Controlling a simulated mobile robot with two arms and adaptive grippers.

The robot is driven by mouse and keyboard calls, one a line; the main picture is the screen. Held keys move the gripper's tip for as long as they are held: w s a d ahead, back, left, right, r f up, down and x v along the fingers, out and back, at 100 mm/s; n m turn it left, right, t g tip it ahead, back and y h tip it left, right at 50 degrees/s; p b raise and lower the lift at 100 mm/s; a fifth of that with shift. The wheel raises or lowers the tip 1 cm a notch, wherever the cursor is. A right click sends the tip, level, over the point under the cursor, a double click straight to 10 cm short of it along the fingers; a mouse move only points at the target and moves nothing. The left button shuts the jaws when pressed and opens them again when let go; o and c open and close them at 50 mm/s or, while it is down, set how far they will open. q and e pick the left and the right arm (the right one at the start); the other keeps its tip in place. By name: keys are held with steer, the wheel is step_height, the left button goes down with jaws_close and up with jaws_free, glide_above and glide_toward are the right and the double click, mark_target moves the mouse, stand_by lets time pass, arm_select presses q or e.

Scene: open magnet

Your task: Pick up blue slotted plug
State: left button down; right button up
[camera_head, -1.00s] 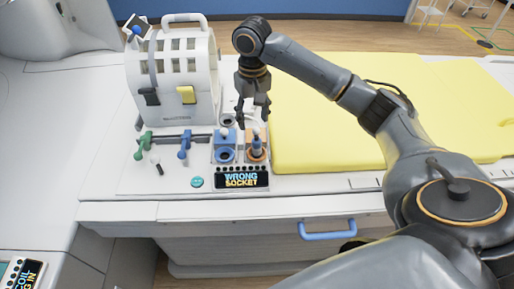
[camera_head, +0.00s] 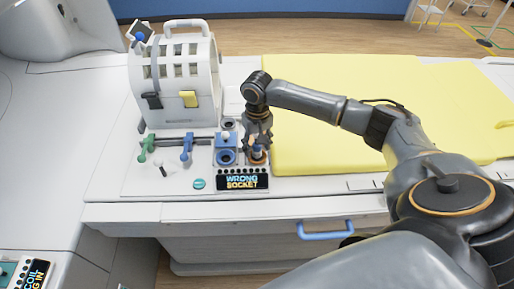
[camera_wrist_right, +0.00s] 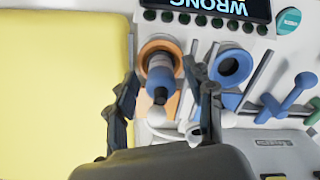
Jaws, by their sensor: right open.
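The blue slotted plug (camera_wrist_right: 160,75) stands in the orange socket (camera_wrist_right: 146,102) and shows between the fingers in the right wrist view. In the head view the plug (camera_head: 257,151) is partly hidden by my right gripper (camera_head: 257,140). My right gripper (camera_wrist_right: 162,100) is open, with one finger on each side of the plug; I cannot tell if they touch it. The blue socket (camera_head: 226,156) beside it is empty. A display (camera_head: 242,181) in front of the sockets reads "WRONG SOCKET". My left gripper is not in view.
A white coil housing (camera_head: 175,75) with a handle stands behind left. Green (camera_head: 146,145) and blue (camera_head: 187,147) levers are left of the sockets. A yellow mattress (camera_head: 330,135) lies to the right. A teal button (camera_head: 199,184) sits in front.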

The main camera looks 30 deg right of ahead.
steer(key=shift+f, duration=0.85)
jaws_close()
steer(key=shift+w+r, duration=0.1)
steer(key=shift+r, duration=0.05)
steer(key=shift+r, duration=0.25)
step_height(320, 180, up, 2)
steer(key=shift+r+b, duration=0.1)
steer(key=shift+b, duration=0.8)
steer(key=s+a+r+b, duration=0.2)
steer(key=s+a+r, duration=0.7)
steer(key=a+r, duration=0.1)
steer(key=shift+a, duration=0.5)
